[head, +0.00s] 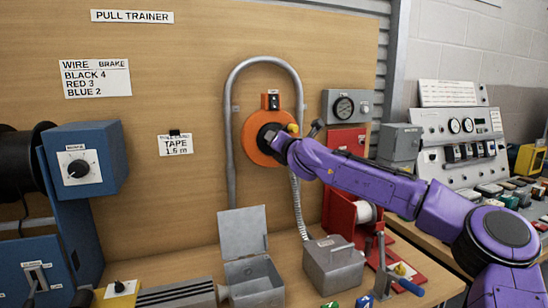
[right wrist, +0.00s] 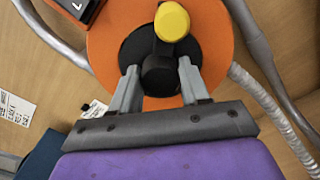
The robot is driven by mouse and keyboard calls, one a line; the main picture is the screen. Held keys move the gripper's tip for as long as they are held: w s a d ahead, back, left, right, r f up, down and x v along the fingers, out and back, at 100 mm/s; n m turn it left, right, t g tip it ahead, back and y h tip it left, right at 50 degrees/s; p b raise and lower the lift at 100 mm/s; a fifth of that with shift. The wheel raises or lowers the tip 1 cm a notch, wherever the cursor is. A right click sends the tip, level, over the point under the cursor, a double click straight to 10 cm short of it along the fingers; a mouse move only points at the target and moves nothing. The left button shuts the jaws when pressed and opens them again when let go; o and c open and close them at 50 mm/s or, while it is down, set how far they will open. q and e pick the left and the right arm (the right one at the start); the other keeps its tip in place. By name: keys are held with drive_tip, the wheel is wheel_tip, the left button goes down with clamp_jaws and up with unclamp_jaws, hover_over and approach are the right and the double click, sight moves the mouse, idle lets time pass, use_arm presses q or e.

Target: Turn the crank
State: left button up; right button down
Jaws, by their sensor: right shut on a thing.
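An orange round reel (head: 250,143) is mounted on the wooden board, below the bend of a grey conduit. The orange face also fills the top of the right wrist view (right wrist: 108,45). A crank with a yellow knob (right wrist: 172,22) and a black round part (right wrist: 162,75) sits at its dark centre. The yellow knob also shows in the head view (head: 293,128). My right gripper (right wrist: 158,80) is shut on the black part, one finger on each side. The yellow knob stands clear of the fingers. In the head view my right wrist hides part of the reel. My left gripper is not in view.
The grey conduit (head: 230,140) arches around the reel, and a flexible hose (head: 297,205) hangs beside it. An open grey box (head: 253,280) and a closed grey box (head: 333,266) stand on the bench below. A blue machine (head: 92,165) is at left.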

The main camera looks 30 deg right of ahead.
drive_tip(key=shift+s+d+r+m+b, duration=0.1)
drive_tip(key=shift+r+m+b, duration=0.05)
drive_tip(key=shift+m+b, duration=0.95)
drive_tip(key=shift+d+r+m+b, duration=0.1)
drive_tip(key=shift+r+m+b, duration=0.05)
drive_tip(key=shift+m+b, duration=0.9)
drive_tip(key=shift+r, duration=0.1)
drive_tip(key=c, duration=0.5)
unclamp_jaws()
drive_tip(key=shift+a, duration=0.1)
drive_tip(key=shift+c, duration=0.2)
drive_tip(key=s+a+b, duration=0.1)
drive_tip(key=s+b, duration=0.3)
drive_tip(key=s, duration=0.6)
drive_tip(key=shift+a+f, duration=0.3)
drive_tip(key=shift+a, duration=0.05)
